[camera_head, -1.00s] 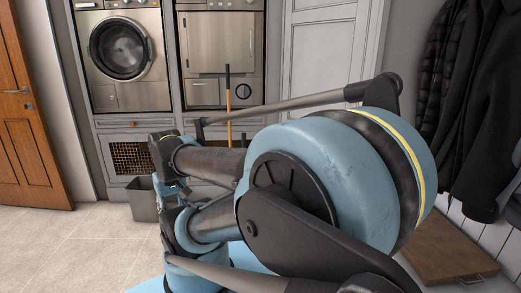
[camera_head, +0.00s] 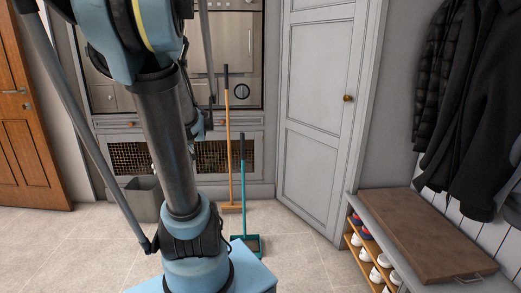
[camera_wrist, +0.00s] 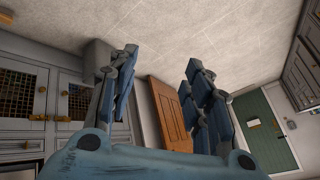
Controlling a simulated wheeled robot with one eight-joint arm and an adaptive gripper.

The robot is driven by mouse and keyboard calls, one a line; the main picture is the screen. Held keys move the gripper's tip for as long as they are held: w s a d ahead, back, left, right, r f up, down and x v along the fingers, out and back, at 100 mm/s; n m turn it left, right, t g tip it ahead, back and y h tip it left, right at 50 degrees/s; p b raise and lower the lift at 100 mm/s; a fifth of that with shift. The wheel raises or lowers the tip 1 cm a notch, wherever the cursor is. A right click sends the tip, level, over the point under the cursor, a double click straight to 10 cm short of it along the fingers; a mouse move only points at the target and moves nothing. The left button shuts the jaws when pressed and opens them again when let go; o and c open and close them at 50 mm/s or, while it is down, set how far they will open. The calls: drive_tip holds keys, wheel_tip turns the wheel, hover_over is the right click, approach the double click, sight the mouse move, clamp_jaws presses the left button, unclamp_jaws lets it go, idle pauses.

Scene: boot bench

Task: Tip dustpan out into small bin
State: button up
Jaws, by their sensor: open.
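The dustpan has a long upright teal handle (camera_head: 243,190), and its teal pan (camera_head: 248,245) rests on the floor, partly hidden by my own arm and base in the head view. The small bin (camera_head: 143,203) is a grey open-topped tub on the floor before the left cabinet, partly behind my arm. A grey block that looks like the bin also shows in the wrist view (camera_wrist: 96,58), behind the left finger. My gripper (camera_wrist: 162,60) is open and empty, raised above the floor and apart from both. The dustpan is not seen in the wrist view.
A broom with an orange handle (camera_head: 229,150) stands behind the dustpan. A bench with a wooden top (camera_head: 425,235) and shoes below is at right, under hanging coats (camera_head: 470,110). A white cupboard door (camera_head: 318,120) stands behind. Tiled floor (camera_head: 305,245) between is clear.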

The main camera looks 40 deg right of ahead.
drive_tip(key=w+d+t, duration=0.3)
drive_tip(key=w+d, duration=0.3)
drive_tip(key=d, duration=0.5)
drive_tip(key=w+d+t, duration=0.3)
drive_tip(key=w+d, duration=0.3)
drive_tip(key=d, duration=0.6)
drive_tip(key=s+d+f+t+h, duration=0.2)
drive_tip(key=s+d+f+t, duration=0.15)
drive_tip(key=d, duration=0.95)
drive_tip(key=s+d+f+t+h, duration=0.2)
drive_tip(key=s+d+t, duration=0.15)
drive_tip(key=d, duration=0.85)
drive_tip(key=w, duration=1.7)
drive_tip(key=shift+a+r, duration=0.1)
clamp_jaws()
drive_tip(key=shift+r, duration=0.1)
